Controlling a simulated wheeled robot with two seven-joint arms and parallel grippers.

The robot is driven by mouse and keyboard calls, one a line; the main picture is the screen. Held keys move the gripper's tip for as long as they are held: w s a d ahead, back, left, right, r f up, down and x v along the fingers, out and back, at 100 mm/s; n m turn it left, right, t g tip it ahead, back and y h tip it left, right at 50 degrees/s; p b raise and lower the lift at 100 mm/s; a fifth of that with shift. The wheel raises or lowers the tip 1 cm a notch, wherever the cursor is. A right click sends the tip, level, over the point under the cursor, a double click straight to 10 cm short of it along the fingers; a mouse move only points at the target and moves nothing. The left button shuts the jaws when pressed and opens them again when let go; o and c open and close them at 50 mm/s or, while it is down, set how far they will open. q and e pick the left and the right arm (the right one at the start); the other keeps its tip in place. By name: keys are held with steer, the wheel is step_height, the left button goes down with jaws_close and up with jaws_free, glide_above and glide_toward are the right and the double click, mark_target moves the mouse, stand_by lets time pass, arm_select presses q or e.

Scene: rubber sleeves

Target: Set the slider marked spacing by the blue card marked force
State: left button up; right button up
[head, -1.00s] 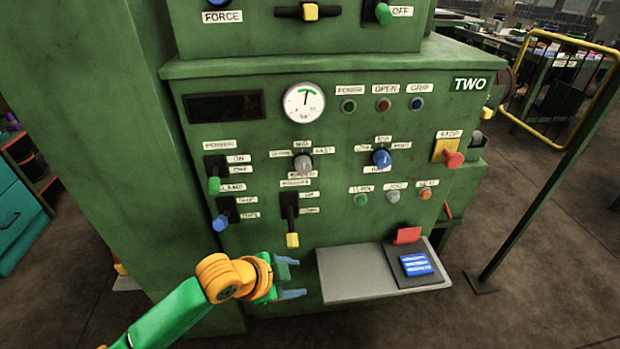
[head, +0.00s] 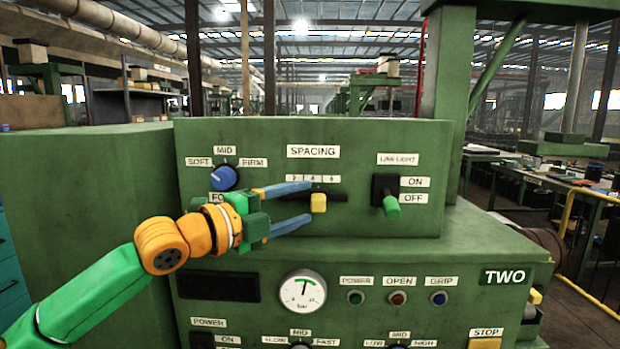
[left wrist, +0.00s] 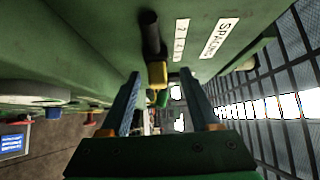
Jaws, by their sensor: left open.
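The spacing slider is a yellow knob (head: 319,203) on a dark horizontal slot under the SPACING label and a small number scale. In the left wrist view the yellow knob (left wrist: 158,73) shows in the gap between the fingers; contact cannot be told. A blue card (left wrist: 12,143) with unreadable text shows at that view's lower left. My right gripper is out of view.
A blue dial (head: 224,178) marked SOFT, MID, FIRM is left of the slider, its FORCE label partly hidden by my gripper. A green line-light lever (head: 391,205) is at the right. A ledge and a gauge (head: 303,291) lie below. Space before the panel's right part is clear.

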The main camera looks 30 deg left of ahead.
mark_target(312, 210)
arm_select(q)
steer(key=x, duration=0.1)
steer(key=p+x, duration=0.1)
steer(key=x, duration=0.1)
steer(key=shift+w+d+f, duration=0.2)
steer(key=shift+w+d, duration=0.05)
steer(key=shift+d, duration=0.05)
steer(key=shift+s+a, duration=0.15)
steer(key=shift+s, duration=0.1)
jaws_close()
steer(key=shift+r, duration=0.1)
stand_by(0.8)
